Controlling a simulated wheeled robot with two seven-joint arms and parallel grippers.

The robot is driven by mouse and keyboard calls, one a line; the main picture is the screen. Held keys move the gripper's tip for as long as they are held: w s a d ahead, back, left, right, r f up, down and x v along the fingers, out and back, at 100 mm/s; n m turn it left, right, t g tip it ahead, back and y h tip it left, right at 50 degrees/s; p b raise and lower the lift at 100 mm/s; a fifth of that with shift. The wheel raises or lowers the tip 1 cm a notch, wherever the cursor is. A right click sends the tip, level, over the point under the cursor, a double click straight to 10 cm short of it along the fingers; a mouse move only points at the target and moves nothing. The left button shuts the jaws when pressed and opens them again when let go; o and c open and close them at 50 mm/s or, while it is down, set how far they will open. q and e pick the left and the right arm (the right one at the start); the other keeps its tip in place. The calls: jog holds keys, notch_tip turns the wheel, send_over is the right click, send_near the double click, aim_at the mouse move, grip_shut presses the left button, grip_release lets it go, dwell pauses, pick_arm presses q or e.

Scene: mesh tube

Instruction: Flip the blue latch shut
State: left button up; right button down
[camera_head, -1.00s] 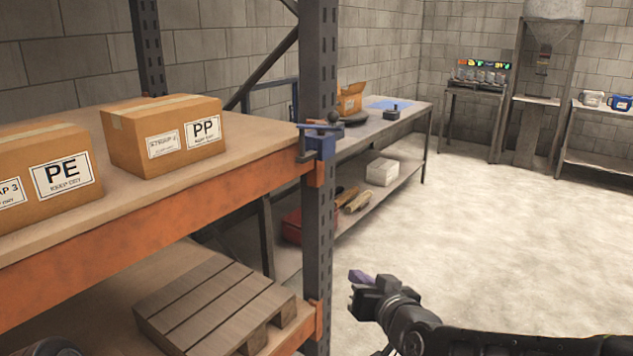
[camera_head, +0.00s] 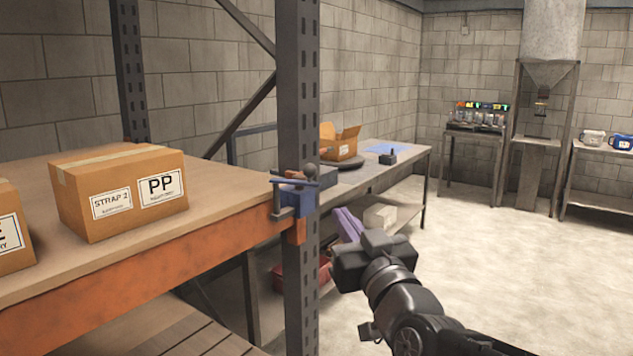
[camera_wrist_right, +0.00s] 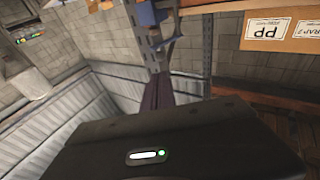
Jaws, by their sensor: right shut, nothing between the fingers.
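The blue latch (camera_head: 297,194) is mounted on the grey upright post at the front corner of the shelf. A thin blue bar crosses its top, and a dark round knob shows beside it. I cannot tell the latch's exact position. It also shows at the top of the right wrist view (camera_wrist_right: 147,14). My right gripper (camera_head: 347,222) is shut and empty, its purple fingers together. It is right of and a little below the latch, apart from it. In the right wrist view the fingers (camera_wrist_right: 158,92) point toward the post below the latch. My left gripper is not in view.
The orange-edged shelf (camera_head: 150,255) bears a PP box (camera_head: 120,192) and another box at left. The grey post (camera_head: 298,90) stands beside the latch. A workbench (camera_head: 385,172) runs behind. The floor at right (camera_head: 500,265) is clear.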

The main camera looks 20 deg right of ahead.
aim_at(312, 174)
jog(key=p+x, duration=0.4)
jog(key=x, duration=1)
jog(key=shift+a, duration=0.1)
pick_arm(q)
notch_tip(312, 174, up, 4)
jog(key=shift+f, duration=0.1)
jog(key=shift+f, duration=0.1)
